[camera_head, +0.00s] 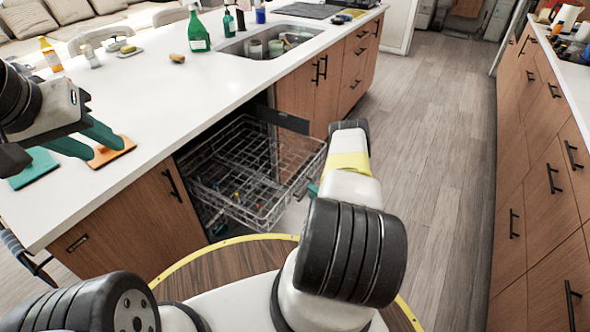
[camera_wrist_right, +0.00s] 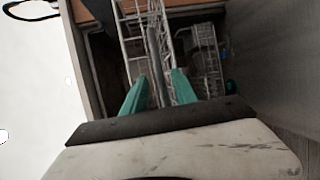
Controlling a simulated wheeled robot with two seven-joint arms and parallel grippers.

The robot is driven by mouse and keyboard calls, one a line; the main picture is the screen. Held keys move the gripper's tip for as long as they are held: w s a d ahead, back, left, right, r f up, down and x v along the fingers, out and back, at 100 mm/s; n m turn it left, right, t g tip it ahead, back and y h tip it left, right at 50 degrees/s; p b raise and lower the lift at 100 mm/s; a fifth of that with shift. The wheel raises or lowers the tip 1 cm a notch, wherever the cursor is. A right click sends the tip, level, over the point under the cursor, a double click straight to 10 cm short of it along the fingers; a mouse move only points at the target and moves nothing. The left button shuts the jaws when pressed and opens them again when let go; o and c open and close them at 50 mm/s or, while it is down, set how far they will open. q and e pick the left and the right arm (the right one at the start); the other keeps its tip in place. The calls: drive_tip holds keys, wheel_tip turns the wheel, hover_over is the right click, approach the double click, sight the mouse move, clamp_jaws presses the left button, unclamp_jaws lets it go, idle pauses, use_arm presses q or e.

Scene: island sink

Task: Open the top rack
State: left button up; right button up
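The top rack (camera_head: 232,205) is a grey wire basket in the dishwasher under the island counter. It extends out past the cabinet front in the head view. My right gripper's teal fingers show in the right wrist view (camera_wrist_right: 159,80), apart, with rack wires (camera_wrist_right: 153,45) seen between and beyond them. Contact with the rack cannot be told. In the head view my right arm hides most of that gripper; a bit of teal shows by the rack's right side. My left gripper (camera_head: 106,148) is open and empty above the counter, near an orange sponge-like pad (camera_head: 124,152).
The white island counter (camera_head: 180,100) carries a green pad (camera_head: 33,168), a green bottle (camera_head: 198,32) and a yellow bottle (camera_head: 50,54). A sink (camera_head: 240,47) lies behind. Wooden drawers (camera_head: 545,170) stand at right. The floor (camera_head: 430,130) between is clear.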

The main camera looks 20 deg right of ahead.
drive_tip(key=v, duration=0.5)
drive_tip(key=shift+s, duration=0.2)
